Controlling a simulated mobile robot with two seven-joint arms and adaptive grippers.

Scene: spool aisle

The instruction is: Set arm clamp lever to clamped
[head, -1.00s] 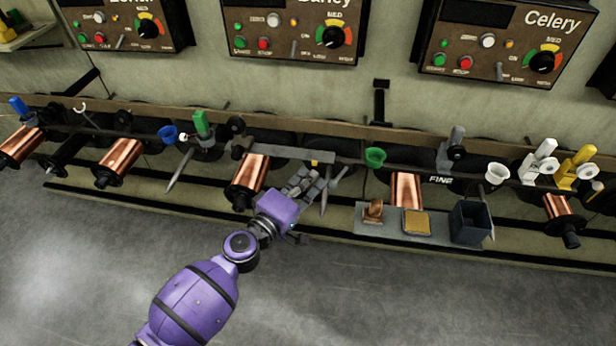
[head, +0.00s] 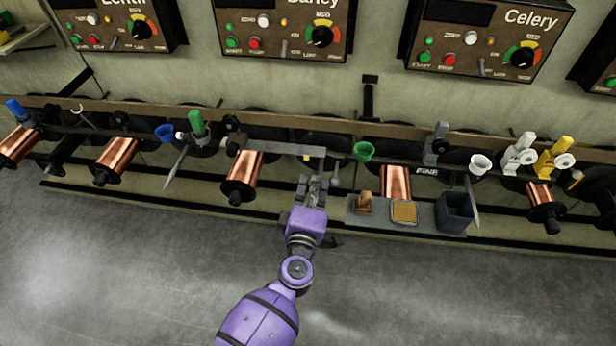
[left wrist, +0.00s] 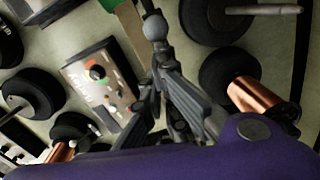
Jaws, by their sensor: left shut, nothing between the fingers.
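A grey lever with a round ball knob (head: 336,183) hangs at the right end of a flat grey arm (head: 285,149), above and right of a copper spool. It looks like the arm clamp lever; its setting cannot be told. My left gripper (head: 318,184) is shut and empty, just left of the lever in the head view. In the left wrist view a grey ball knob (left wrist: 155,27) shows just beyond the closed fingertips (left wrist: 162,62). I cannot tell whether they touch. My right gripper is not in view.
A copper spool (head: 242,176) is left of the gripper. A grey shelf (head: 381,217) with a brown block, a tan pad and a dark bin (head: 456,212) is on the right. A green cup (head: 363,151) is near the lever. The floor in front is clear.

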